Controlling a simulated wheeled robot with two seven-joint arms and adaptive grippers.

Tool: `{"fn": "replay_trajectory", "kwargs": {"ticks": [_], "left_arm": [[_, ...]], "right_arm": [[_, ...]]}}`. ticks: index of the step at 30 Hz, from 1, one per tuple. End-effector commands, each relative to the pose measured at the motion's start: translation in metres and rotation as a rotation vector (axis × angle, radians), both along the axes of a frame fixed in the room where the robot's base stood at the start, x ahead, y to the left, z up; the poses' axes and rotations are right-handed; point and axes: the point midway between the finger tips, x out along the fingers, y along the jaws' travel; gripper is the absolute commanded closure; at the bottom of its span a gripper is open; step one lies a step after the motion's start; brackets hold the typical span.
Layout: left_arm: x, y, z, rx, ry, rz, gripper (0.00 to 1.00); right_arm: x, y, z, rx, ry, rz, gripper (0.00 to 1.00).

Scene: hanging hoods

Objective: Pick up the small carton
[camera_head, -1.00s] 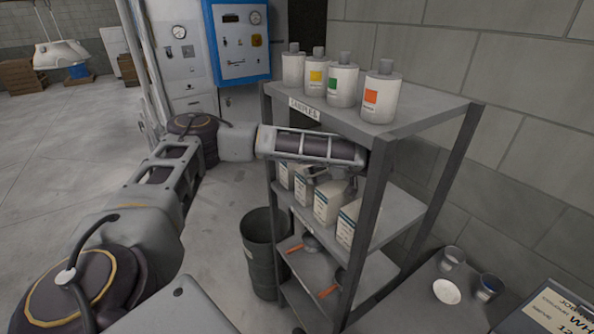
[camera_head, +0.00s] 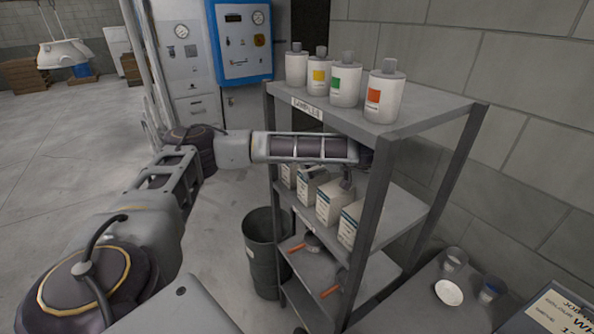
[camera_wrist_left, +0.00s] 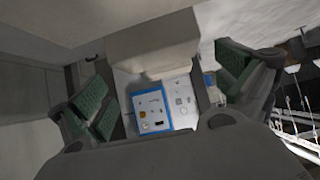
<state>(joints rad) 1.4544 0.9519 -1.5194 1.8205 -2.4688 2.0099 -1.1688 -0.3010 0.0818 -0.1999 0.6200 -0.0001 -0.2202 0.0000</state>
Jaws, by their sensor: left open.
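Several small white cartons with blue bands stand in a row on the middle shelf, among them a rear one (camera_head: 307,190), a middle one (camera_head: 329,207) and a front one (camera_head: 348,228). My left gripper (camera_head: 347,182) reaches in from the left above the row, under the top shelf, and is partly hidden by the shelf post. In the left wrist view its two green-padded fingers (camera_wrist_left: 168,82) are spread apart. A plain pale block, apparently a carton (camera_wrist_left: 150,55), shows between and beyond them; contact cannot be told. My right gripper is out of view.
The grey rack's top shelf (camera_head: 430,113) is close above my left forearm and carries several white bottles (camera_head: 345,86). Orange-handled tools (camera_head: 330,291) lie on a lower shelf. A dark bin (camera_head: 262,255) stands left of the rack. Cups (camera_head: 453,260) stand on the bench at right.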

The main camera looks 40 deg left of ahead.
Motion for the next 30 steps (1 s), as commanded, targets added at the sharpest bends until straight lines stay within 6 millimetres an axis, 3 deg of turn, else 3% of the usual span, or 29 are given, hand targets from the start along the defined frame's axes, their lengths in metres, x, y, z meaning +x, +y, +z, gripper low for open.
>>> {"fn": "replay_trajectory", "kwargs": {"ticks": [30], "left_arm": [[0.015, 0.049, -0.002, -0.001, -0.001, 0.0, 0.0]], "right_arm": [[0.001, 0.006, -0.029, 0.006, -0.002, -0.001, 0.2]]}}
